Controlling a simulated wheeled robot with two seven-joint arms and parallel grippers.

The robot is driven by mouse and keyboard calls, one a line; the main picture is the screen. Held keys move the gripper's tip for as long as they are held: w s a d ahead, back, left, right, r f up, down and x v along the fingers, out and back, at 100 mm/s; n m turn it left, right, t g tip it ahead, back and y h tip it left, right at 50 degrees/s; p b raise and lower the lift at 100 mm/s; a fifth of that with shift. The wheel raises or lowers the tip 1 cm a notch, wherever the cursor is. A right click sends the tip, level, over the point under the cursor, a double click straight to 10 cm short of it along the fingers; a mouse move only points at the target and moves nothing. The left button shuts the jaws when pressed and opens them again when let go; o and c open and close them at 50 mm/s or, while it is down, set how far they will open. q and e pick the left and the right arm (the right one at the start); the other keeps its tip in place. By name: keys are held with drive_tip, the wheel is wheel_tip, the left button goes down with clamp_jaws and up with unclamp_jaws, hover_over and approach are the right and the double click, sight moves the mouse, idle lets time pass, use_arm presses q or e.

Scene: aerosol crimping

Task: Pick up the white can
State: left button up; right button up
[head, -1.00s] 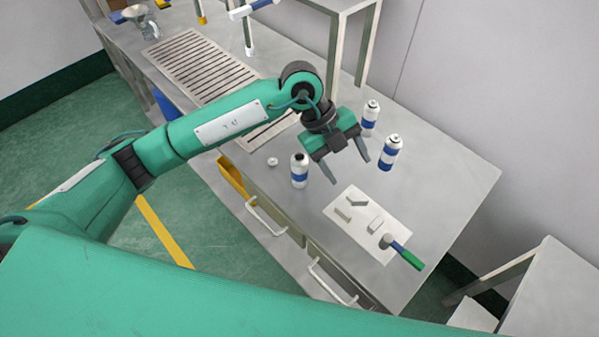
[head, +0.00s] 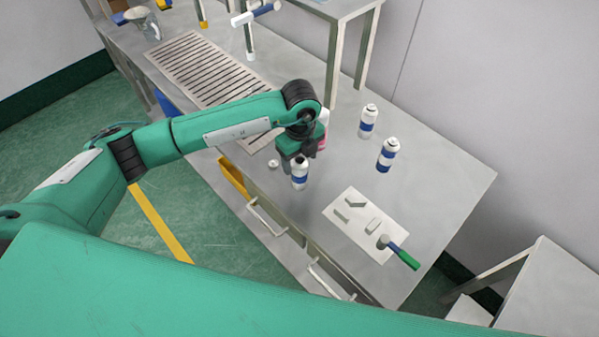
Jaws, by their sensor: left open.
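Several white cans with blue bands stand upright on the grey workbench (head: 440,185). The nearest white can (head: 299,174), with a dark top, is close to the front edge. Two more, one white can (head: 368,121) and another white can (head: 387,155), stand further right and back. My left gripper (head: 294,153) is open, pointing down right at the nearest can, just behind and above it. Its fingers are mostly hidden, and I cannot tell whether they touch the can. My right gripper is not in view.
A white sheet (head: 345,228) with small pieces and a green-handled hammer (head: 402,255) lie at the front right. A small white cap (head: 273,163) lies beside the nearest can. A pink object (head: 323,130) shows partly behind my gripper. A slotted panel (head: 205,70) lies at back left.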

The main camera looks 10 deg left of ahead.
use_arm(q)
drive_tip(key=shift+s+f+p, duration=0.1)
drive_tip(key=shift+f+p, duration=0.45)
drive_tip(key=shift+p, duration=0.05)
wheel_tip(320, 180, down, 3)
drive_tip(key=shift+s+a+f+p, duration=0.1)
drive_tip(key=shift+p, duration=0.8)
drive_tip(key=shift+f, duration=0.5)
drive_tip(key=c, duration=1.1)
